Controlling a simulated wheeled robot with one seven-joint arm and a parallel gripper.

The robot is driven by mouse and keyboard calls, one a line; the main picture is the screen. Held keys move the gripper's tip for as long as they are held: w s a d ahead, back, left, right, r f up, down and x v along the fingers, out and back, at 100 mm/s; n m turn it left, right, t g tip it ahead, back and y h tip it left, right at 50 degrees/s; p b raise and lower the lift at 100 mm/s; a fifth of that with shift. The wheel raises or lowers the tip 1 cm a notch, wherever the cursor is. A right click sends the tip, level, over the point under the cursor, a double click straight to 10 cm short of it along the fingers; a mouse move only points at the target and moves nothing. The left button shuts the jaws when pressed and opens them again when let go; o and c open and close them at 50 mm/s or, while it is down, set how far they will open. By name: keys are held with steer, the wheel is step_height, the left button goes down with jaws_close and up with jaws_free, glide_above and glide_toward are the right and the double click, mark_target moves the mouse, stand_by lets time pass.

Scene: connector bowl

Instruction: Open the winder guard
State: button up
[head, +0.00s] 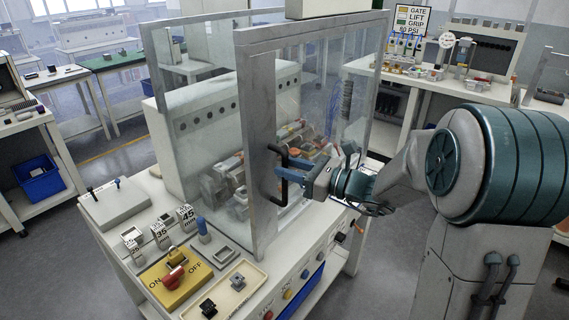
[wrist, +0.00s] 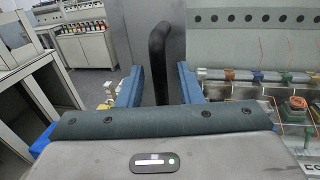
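The winder guard (head: 312,95) is a clear panelled enclosure with a grey metal frame, standing on the white machine bench. A black bar handle (head: 284,180) is fixed to its wide grey upright at the near corner. My gripper (head: 282,177) is at this handle, reaching in from the right. In the wrist view the black handle (wrist: 158,60) stands upright between my two blue fingertips (wrist: 160,80). A gap shows on each side of it, so the fingers are open around it. I cannot tell whether the guard is fully closed.
Winder parts (head: 225,180) sit behind the clear panel. Other benches stand behind.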

steer(key=shift+x, duration=0.85)
jaws_close()
steer(key=shift+s+d, duration=0.1)
